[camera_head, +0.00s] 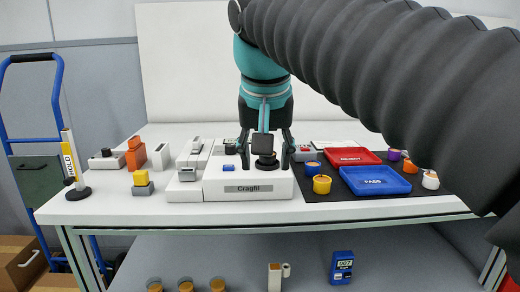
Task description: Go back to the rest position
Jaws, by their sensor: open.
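My gripper (265,147) points down over the white machine labelled Cragfil (245,189) at the middle of the table. Its two dark fingers stand apart, one to each side of a dark round part (266,162) on the machine's top. I cannot tell whether the fingers touch that part. My arm comes in from the right and hides part of the table's right side.
A blue PASS tray (375,193) and a red REJECT tray (350,160) lie on a dark mat with several small pots around them. A HOLD post (72,160) stands at the table's left end. The front strip of the white table (150,211) is clear.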

